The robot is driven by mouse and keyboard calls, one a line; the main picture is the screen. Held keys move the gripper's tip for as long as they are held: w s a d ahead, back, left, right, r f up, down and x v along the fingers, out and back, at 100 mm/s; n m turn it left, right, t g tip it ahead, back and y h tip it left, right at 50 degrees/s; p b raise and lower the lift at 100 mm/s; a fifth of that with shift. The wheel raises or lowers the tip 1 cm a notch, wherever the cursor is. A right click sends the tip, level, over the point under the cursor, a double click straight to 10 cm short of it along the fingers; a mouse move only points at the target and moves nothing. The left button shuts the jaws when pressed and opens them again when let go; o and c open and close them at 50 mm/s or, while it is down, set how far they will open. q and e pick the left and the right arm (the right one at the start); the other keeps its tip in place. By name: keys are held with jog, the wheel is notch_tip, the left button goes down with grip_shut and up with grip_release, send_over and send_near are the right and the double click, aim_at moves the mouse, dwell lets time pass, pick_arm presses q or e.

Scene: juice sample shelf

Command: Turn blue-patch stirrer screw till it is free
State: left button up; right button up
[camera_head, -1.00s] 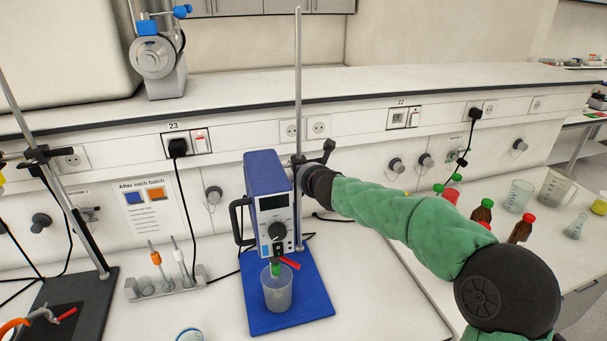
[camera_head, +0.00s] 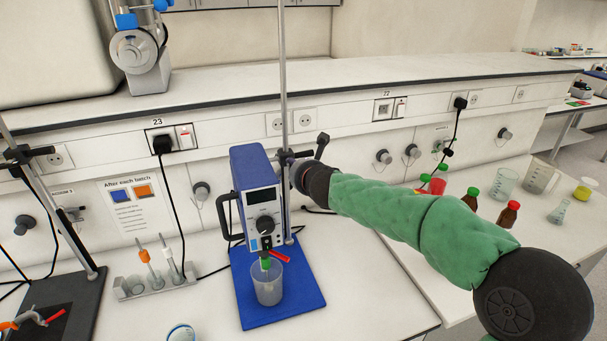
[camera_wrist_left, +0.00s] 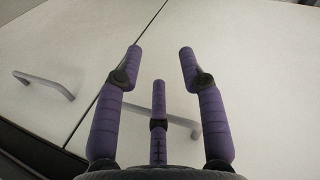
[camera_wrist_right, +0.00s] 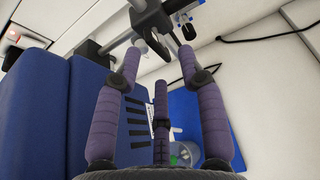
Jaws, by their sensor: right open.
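The blue stirrer (camera_head: 258,180) stands on a blue base plate (camera_head: 300,303), with a clear beaker (camera_head: 268,285) under it. A clamp (camera_head: 287,157) joins it to an upright metal rod (camera_head: 283,80); a dark screw handle (camera_head: 321,146) sticks up right of the rod. My right gripper is at the stirrer's rear right side, its fingers hidden in the head view. In the right wrist view my right gripper (camera_wrist_right: 162,48) is open, fingertips spread just below the dark clamp (camera_wrist_right: 150,22); contact is unclear. My left gripper (camera_wrist_left: 160,52) is open and empty before pale cabinet doors.
A rack with probes (camera_head: 155,283) and another stand (camera_head: 55,215) are left of the stirrer. A notice (camera_head: 130,207) with blue and orange patches is on the wall. Brown bottles (camera_head: 508,213) and glassware stand at right. A cable (camera_wrist_right: 265,38) runs behind the clamp.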

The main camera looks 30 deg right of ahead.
jog(key=v, duration=0.7)
jog(key=shift+s, duration=0.3)
jog(key=shift+a, duration=0.1)
